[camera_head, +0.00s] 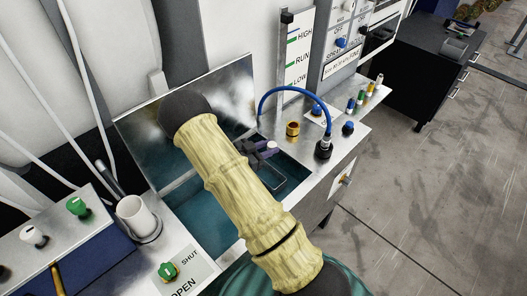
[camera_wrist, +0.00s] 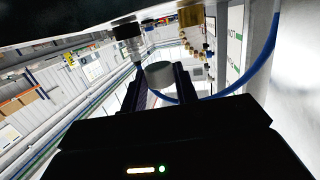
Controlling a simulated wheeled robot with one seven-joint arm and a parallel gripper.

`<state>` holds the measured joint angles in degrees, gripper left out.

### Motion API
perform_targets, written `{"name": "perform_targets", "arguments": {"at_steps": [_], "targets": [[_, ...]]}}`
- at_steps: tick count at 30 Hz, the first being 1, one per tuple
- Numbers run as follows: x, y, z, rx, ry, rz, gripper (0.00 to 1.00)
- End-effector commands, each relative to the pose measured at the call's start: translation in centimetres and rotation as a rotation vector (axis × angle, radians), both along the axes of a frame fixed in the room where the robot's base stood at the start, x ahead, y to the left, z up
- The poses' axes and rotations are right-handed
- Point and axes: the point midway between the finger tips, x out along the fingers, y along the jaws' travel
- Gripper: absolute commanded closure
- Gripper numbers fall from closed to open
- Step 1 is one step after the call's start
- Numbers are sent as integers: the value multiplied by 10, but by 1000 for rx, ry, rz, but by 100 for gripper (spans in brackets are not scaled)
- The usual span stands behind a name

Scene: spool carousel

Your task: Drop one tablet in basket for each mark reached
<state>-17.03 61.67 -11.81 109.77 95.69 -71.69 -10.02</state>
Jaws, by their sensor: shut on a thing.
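My gripper (camera_head: 264,150) is over the open basin, mostly behind my arm in the head view. In the wrist view my gripper (camera_wrist: 161,84) is shut on a pale grey round tablet (camera_wrist: 160,72) between its two dark fingers. The tablet (camera_head: 272,145) shows as a small white spot in the head view. A thin wire outline (camera_head: 284,184) at the basin's right side may be the basket; it is largely hidden. A level panel (camera_head: 299,62) at the back carries HIGH, RUN and LOW marks. The reading there is too small to tell.
A blue hose (camera_head: 291,88) arches behind the basin to a black fitting (camera_head: 323,148). A brass fitting (camera_head: 292,129) stands nearby. A white cup (camera_head: 138,216) and a green OPEN/SHUT knob (camera_head: 168,270) are at left. Small coloured pieces (camera_head: 360,98) line the right counter.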

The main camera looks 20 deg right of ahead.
Motion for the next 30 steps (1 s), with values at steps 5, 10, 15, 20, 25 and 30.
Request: {"name": "perform_targets", "arguments": {"at_steps": [5, 10, 15, 20, 25, 30], "targets": [[0, 0, -19, 0, 0, 0, 92], [0, 0, -18, 0, 0, 0, 92], [0, 0, -18, 0, 0, 0, 92], [0, 0, -24, 0, 0, 0, 92], [0, 0, -41, 0, 1, 0, 92], [0, 0, -61, 0, 1, 0, 92]]}}
